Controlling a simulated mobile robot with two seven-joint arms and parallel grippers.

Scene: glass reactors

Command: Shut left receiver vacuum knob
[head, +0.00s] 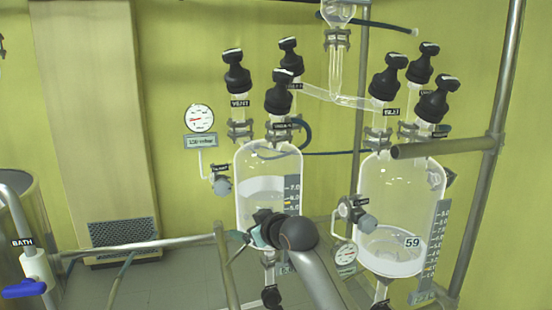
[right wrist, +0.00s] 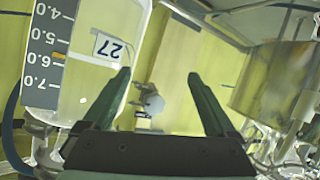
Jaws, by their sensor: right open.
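The left receiver (head: 268,170) is a glass vessel part-filled with clear liquid; in the right wrist view its glass (right wrist: 105,45) is at the left. A round grey knob (head: 222,186) sits on a small valve left of this vessel, below a gauge. Its small dark label is too small to read. My right gripper (head: 250,238) is in front of the vessel's lower part, below and right of the knob. In the right wrist view my gripper (right wrist: 158,74) is open and empty, with the grey knob (right wrist: 152,103) seen beyond and between its fingers. My left gripper is not in view.
A round gauge (head: 199,118) is on the yellow wall. Black knobs (head: 279,93) top the left receiver. The right receiver (head: 398,205) stands close to my right arm. A metal rail (head: 150,243) runs low at left. Open space lies left of the knob.

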